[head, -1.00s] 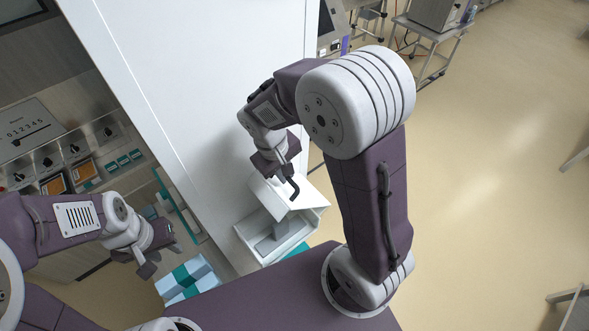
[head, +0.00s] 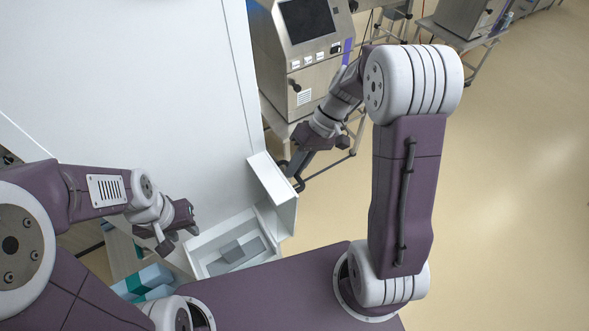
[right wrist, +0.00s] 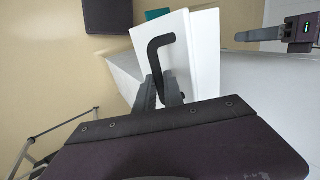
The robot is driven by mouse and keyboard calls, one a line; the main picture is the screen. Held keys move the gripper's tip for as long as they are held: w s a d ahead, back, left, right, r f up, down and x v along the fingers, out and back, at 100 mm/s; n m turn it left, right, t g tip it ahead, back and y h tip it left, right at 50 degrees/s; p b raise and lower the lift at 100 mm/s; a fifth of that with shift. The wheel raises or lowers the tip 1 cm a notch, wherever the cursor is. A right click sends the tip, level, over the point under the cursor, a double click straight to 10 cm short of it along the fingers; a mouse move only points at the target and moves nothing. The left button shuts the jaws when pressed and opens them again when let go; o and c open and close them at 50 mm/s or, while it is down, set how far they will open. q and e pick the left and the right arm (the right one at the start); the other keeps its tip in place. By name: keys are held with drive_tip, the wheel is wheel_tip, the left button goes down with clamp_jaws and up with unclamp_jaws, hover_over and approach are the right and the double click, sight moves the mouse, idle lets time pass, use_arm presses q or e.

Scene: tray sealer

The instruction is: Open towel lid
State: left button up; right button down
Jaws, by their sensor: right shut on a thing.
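The white towel box (head: 213,243) stands at the front edge of the white surface, open at the top. Grey folded pieces (head: 240,250) lie inside it. Its white lid (head: 276,188) stands raised at the box's right side and also shows in the right wrist view (right wrist: 200,62). My right gripper (head: 293,167) is shut on the lid's black bent handle (right wrist: 155,62). The fingers (right wrist: 160,93) meet the handle's lower end. My left gripper (head: 178,238) is empty, with its fingers apart, just left of the box.
Light blue and teal packs (head: 145,282) lie left of the box. A steel machine with a dark screen (head: 307,18) stands behind my right arm. A metal cart (head: 455,35) is farther back. The floor to the right is clear.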

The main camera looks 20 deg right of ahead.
use_arm(q)
drive_tip(key=shift+w+d+f, duration=0.1)
drive_tip(key=shift+d+f, duration=0.2)
drive_tip(key=shift+f, duration=0.1)
use_arm(e)
drive_tip(key=shift+w+d+f, duration=0.1)
drive_tip(key=shift+d+f, duration=0.3)
drive_tip(key=shift+d, duration=0.15)
drive_tip(key=c, duration=1.5)
unclamp_jaws()
drive_tip(key=shift+y, duration=0.3)
use_arm(q)
drive_tip(key=shift+a, duration=0.15)
use_arm(e)
drive_tip(key=shift+o, duration=0.2)
drive_tip(key=shift+a, duration=0.15)
